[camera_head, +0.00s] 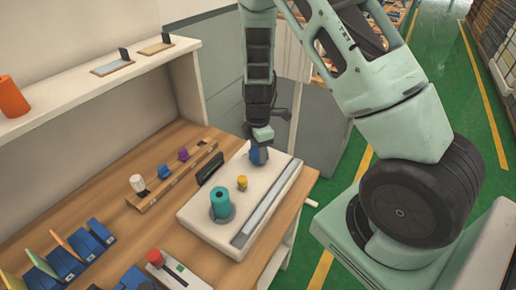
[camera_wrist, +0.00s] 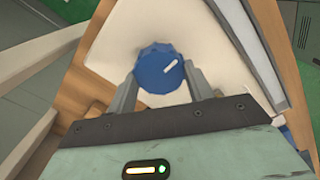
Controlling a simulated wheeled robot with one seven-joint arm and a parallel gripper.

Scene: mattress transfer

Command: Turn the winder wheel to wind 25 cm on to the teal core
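The winder (camera_head: 196,219) is a cream slab on the bench. A teal core (camera_head: 221,203) stands upright on it, on a grey disc, with a small yellow post (camera_head: 242,183) beside it. The winder wheel, a blue ridged knob (camera_head: 258,155), is at the slab's far end. In the wrist view the knob (camera_wrist: 158,72) shows a white mark pointing up and right. My gripper (camera_wrist: 162,80) has one finger on each side of the knob. I cannot tell whether the fingers touch it. In the head view my gripper (camera_head: 260,145) is right above the knob.
A grey strip (camera_head: 266,204) runs along the slab's right edge. A black upright plate (camera_head: 210,168) stands left of the slab. A wooden rack (camera_head: 150,200) holds white, blue and purple pieces. Blue holders and a box with a red button (camera_head: 155,257) are nearer. A shelf runs above.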

